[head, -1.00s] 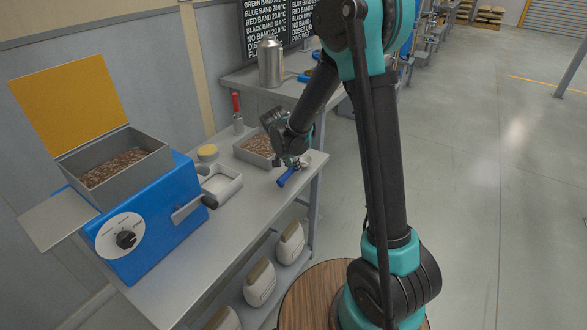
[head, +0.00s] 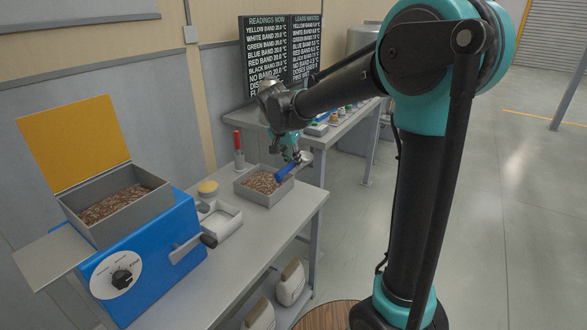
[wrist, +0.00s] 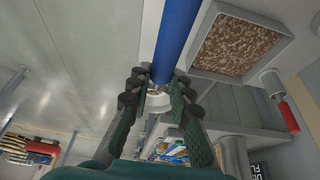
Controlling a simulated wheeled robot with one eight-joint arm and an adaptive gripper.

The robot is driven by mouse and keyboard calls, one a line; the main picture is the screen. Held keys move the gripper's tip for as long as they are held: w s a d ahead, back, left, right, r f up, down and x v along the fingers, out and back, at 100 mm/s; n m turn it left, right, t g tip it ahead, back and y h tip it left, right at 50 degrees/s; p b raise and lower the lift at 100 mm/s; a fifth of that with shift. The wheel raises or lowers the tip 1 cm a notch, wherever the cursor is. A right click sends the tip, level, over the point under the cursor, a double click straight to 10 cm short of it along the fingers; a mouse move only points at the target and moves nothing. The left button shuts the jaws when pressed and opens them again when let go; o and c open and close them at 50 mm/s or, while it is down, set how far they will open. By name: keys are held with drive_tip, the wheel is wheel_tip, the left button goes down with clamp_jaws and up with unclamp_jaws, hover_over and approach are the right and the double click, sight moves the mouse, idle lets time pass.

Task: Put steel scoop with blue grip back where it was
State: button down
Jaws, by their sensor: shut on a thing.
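The blue grip of the steel scoop (head: 287,171) is in my gripper (head: 289,156), tilted, and shows near the right side of the grey tray of brown grain (head: 259,197) in the head view. It appears raised above the bench. In the wrist view the long blue grip (wrist: 178,35) runs up between the two fingers of my gripper (wrist: 160,82), which are shut on it. The tray (wrist: 236,76) lies to its right there. The scoop's steel bowl is not clearly visible. The scoop's former place cannot be told from these frames.
Bare bench top lies in front of the grain tray.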

drive_tip(key=shift+s+a+f, duration=0.6)
drive_tip(key=shift+s+f, duration=0.3)
drive_tip(key=shift+f, duration=2.1)
drive_tip(key=shift+s+a+f, duration=0.55)
drive_tip(key=shift+s+f, duration=0.3)
drive_tip(key=shift+f, duration=2.2)
drive_tip(key=shift+s+a+f, duration=0.6)
drive_tip(key=shift+s+f, duration=0.3)
drive_tip(key=shift+f, duration=2.1)
drive_tip(key=shift+f, duration=0.55)
drive_tip(key=c, duration=1.3)
unclamp_jaws()
drive_tip(key=shift+r, duration=0.1)
drive_tip(key=v, duration=1.1)
drive_tip(key=shift+s+a+r, duration=0.15)
drive_tip(key=shift+s+r, duration=0.1)
drive_tip(key=shift+r, duration=0.1)
